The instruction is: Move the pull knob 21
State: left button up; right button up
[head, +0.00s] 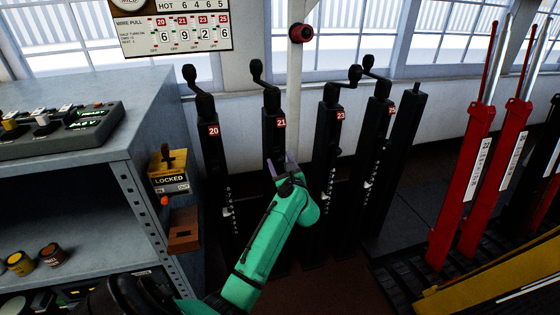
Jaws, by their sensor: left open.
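Pull knob 21 is a black crank handle (257,72) on top of a dark upright post (276,142) with a red plate marked 21 (281,122). My left gripper (283,164) is at the end of the green arm, in front of this post and below the number plate. Its grey fingers point up and are apart, with nothing seen between them. The handle is well above the fingertips. I cannot tell whether the fingers touch the post. The arm hides the lower part of the post. My right gripper is out of view.
Similar posts stand close by: 20 (213,160) on the left, 23 (329,150) and another (376,140) on the right. A grey cabinet (155,110) with a LOCKED box (169,182) is at left. Red levers (465,180) and a yellow beam (500,275) are at right.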

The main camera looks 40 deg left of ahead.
pick_arm(q)
jog(key=shift+w+a, duration=0.2)
jog(key=shift+a, duration=0.05)
grip_shut()
dwell(1.3)
